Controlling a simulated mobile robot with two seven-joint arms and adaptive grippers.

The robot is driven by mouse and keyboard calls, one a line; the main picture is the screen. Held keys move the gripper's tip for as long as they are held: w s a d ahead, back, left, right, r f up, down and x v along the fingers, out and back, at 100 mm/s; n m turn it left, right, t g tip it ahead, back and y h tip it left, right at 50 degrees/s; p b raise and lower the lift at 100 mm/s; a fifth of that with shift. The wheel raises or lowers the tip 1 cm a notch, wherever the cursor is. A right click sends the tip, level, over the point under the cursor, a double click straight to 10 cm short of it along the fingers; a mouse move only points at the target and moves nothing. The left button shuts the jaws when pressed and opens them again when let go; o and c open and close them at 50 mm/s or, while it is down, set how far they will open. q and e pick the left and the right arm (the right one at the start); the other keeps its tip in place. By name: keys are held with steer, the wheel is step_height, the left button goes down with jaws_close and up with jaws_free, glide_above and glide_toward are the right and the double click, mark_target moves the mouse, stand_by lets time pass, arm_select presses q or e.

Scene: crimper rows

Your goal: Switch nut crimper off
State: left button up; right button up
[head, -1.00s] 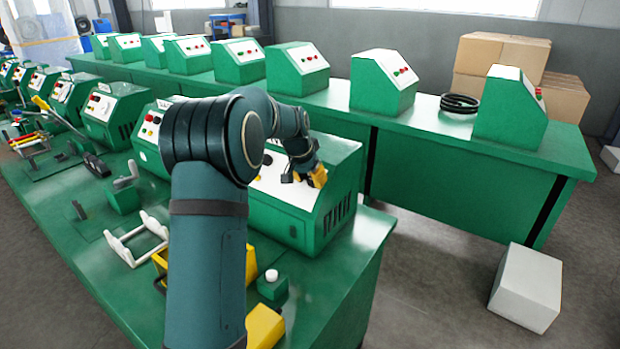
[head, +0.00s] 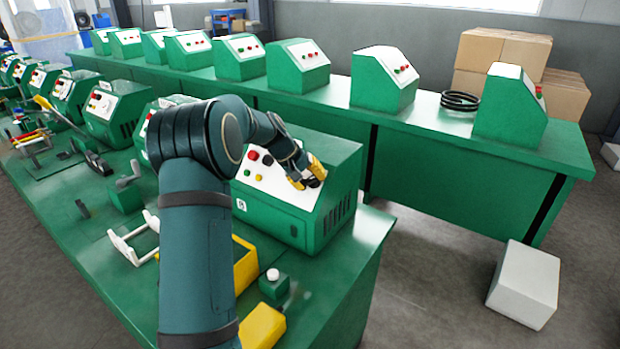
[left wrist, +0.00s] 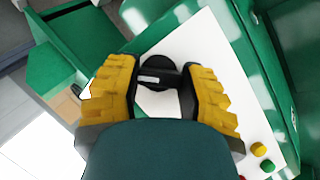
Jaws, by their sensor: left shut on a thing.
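A green crimper machine with a sloped white panel (head: 277,180) stands at the right end of the front table. Its panel has red, yellow and green buttons at the left and a black rotary knob at the right. My left gripper (head: 309,175) is at the panel's right side, its yellow fingers on either side of the knob. In the left wrist view the black knob (left wrist: 158,76) sits between the two fingertips, and the gripper (left wrist: 160,85) is shut on it. The knob's pointer direction is hard to tell. My right gripper is not in view.
The front green table (head: 352,290) also holds a yellow bin (head: 243,265), a small green box with a white button (head: 273,284) and a white-handled tool (head: 128,245). Similar machines line the back table (head: 440,135). A white box (head: 524,285) lies on the floor at right.

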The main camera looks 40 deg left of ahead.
arm_select(q)
steer(key=n+t+h, duration=0.1)
steer(key=n, duration=0.2)
steer(key=shift+s+f+b, duration=0.1)
steer(key=shift+f+b, duration=0.05)
steer(key=shift+b, duration=0.2)
steer(key=n+t+b, duration=0.1)
steer(key=n+t, duration=0.1)
steer(key=n, duration=0.3)
steer(key=shift+h+b, duration=0.35)
steer(key=shift+h, duration=0.05)
steer(key=shift+t, duration=0.3)
steer(key=o, duration=1.2)
steer(key=shift+a, duration=0.1)
steer(key=v, duration=1.2)
